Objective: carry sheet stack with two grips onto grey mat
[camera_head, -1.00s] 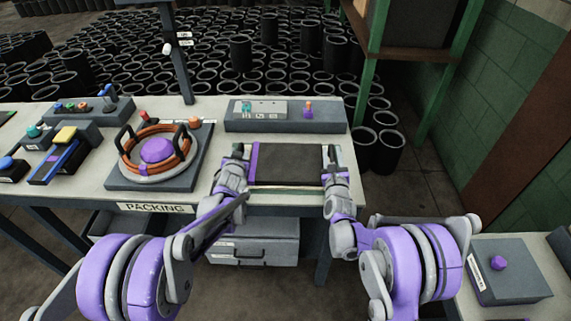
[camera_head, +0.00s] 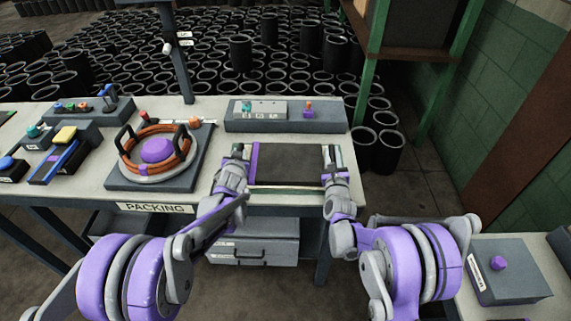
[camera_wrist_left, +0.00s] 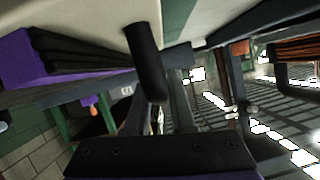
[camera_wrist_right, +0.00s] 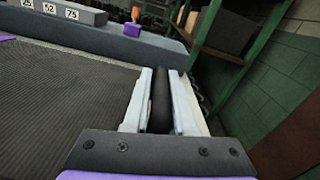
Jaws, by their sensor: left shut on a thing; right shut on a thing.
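The sheet stack (camera_head: 287,165) is a dark, flat rectangle at the right end of the bench, with a purple strip along its left side. The left wrist view shows its dark layers (camera_wrist_left: 75,52) beside the purple end. The right wrist view shows its ribbed top (camera_wrist_right: 65,100). My left gripper (camera_head: 238,153) is shut at the stack's left side. My right gripper (camera_head: 331,160) is shut at its right side. The exact contact at both grips is partly hidden. I cannot make out a separate grey mat; whether one lies beneath the stack is hidden.
A grey block with number labels (camera_head: 240,121) stands just behind the stack. A dark board with an orange ring fixture (camera_head: 190,170) is to the left. A drawer unit (camera_head: 275,247) is under the bench. A green rack post (camera_head: 439,75) rises behind right.

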